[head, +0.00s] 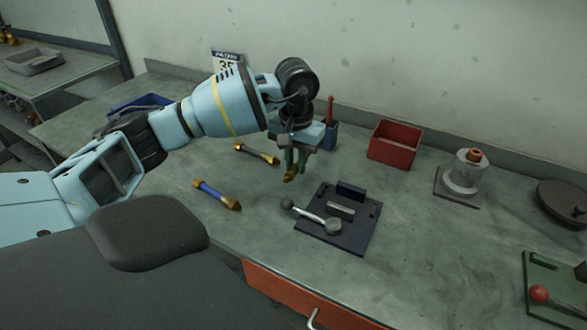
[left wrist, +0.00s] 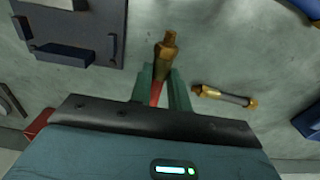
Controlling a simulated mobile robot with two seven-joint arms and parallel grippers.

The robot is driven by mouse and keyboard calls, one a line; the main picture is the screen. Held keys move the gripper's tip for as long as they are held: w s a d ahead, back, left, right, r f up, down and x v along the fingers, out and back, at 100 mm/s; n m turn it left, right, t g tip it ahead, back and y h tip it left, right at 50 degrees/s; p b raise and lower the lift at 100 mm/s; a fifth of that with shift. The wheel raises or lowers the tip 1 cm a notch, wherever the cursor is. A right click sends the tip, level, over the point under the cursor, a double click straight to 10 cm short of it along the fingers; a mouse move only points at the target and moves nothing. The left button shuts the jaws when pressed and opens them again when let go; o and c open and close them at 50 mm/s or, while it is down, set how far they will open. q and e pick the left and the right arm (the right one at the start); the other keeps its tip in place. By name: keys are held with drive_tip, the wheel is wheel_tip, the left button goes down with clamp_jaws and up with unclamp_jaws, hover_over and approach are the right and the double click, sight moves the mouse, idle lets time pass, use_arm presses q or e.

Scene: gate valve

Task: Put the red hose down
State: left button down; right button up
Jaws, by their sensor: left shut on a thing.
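My left gripper (head: 293,164) points down over the workbench, left of and behind the dark blue fixture. It is shut on the red hose (left wrist: 156,92). In the left wrist view, a short red stretch shows between the green fingers, and a brass end (left wrist: 167,50) sticks out beyond them. In the head view, only the brass tip (head: 290,175) shows below the fingers; the rest is hidden by the gripper. I cannot tell whether the tip touches the bench. My right gripper is not in view.
A dark hose (head: 256,154) and a blue hose (head: 217,194) lie left of the gripper. The dark blue fixture (head: 350,235) with a silver lever is in front. A red bin (head: 394,144) and a blue holder (head: 329,135) stand behind. Bare bench lies between hoses and fixture.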

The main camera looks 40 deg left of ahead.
sight(296, 186)
use_arm(q)
drive_tip(key=shift+f, duration=2.15)
drive_tip(key=shift+f, duration=0.15)
drive_tip(key=c, duration=1.3)
unclamp_jaws()
